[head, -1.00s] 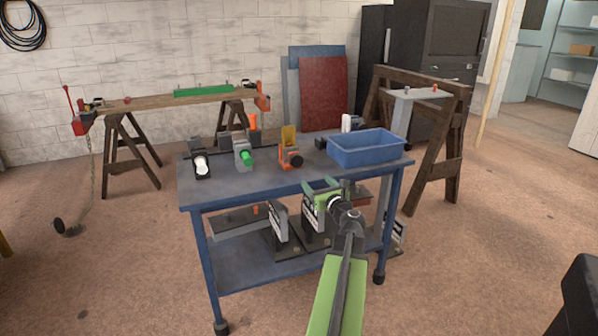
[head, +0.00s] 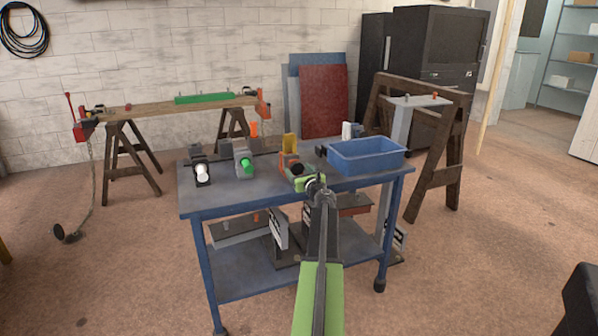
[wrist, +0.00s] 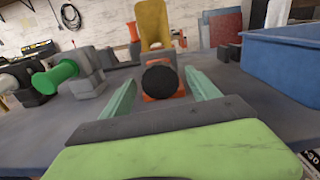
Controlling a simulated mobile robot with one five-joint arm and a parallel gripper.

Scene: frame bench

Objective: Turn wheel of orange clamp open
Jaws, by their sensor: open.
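The orange clamp (head: 290,163) stands on the blue bench top, with a yellow upright plate (head: 290,144) behind it. In the wrist view the clamp (wrist: 148,98) faces me, and its round black wheel (wrist: 160,80) sits at the middle. My gripper (head: 309,180) is at the front edge of the bench, just in front of the clamp and hiding part of its front in the head view. In the wrist view my gripper (wrist: 161,90) is open, with one green finger on each side of the wheel. I cannot tell whether the fingers touch it.
A clamp with a green handle (head: 246,165) and one with a white handle (head: 202,172) stand to the left. A blue bin (head: 367,155) stands close on the right. The bench top (head: 225,197) is bare at front left.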

